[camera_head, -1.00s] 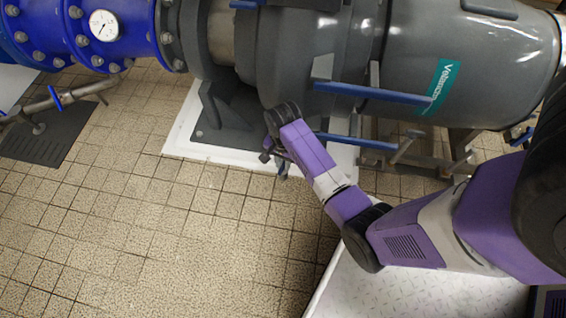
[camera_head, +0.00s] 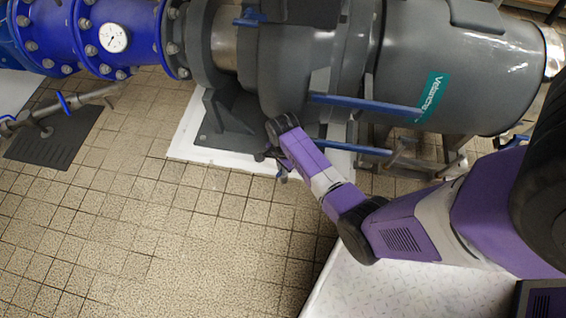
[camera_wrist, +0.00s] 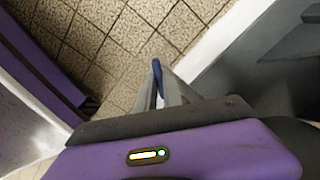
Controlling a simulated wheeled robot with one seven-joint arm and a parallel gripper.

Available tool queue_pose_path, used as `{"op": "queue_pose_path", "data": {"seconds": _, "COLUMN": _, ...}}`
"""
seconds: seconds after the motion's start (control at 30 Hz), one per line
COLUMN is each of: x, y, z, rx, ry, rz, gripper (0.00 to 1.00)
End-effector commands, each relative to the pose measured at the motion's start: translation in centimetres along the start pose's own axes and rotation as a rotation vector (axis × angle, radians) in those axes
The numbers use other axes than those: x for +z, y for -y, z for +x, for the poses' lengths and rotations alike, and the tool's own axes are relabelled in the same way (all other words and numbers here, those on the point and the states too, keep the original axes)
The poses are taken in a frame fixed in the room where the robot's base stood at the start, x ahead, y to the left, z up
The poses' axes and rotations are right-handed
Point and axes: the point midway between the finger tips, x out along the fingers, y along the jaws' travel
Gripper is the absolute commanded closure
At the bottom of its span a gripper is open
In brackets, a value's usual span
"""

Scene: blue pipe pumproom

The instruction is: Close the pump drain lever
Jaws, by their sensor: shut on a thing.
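My gripper (camera_wrist: 165,95) shows in the wrist view with its two grey fingers closed around a small dark-blue lever (camera_wrist: 157,70). The lever's tip sticks out past the fingertips, above the tiled floor. In the head view my gripper (camera_head: 280,168) is small and low beside the grey pump (camera_head: 290,65), at the edge of its white base. The lever can hardly be told from the gripper there. Its pivot and the drain pipe are hidden, so I cannot tell its exact angle.
Two long blue bars (camera_head: 365,106) stick out from the pump above my forearm. A blue flanged pipe with a gauge (camera_head: 113,37) is at the upper left. The white plinth (camera_head: 190,140) edges the pump.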

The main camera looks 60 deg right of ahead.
Motion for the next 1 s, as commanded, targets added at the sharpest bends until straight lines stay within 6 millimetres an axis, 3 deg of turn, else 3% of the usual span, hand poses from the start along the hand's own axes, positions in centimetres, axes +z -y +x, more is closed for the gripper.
{"op": "queue_pose_path", "data": {"seconds": 0.03, "x": -0.01, "y": -0.1, "z": -0.62, "rx": 0.004, "ry": 0.001, "rz": 0.043, "gripper": 1.0}}
{"op": "queue_pose_path", "data": {"seconds": 0.6, "x": 0.02, "y": -0.09, "z": -0.32, "rx": 0.004, "ry": 0.0, "rz": 0.58, "gripper": 1.0}}
{"op": "queue_pose_path", "data": {"seconds": 1.0, "x": 0.0, "y": -0.09, "z": -0.12, "rx": 0.003, "ry": -0.001, "rz": 0.851, "gripper": 1.0}}
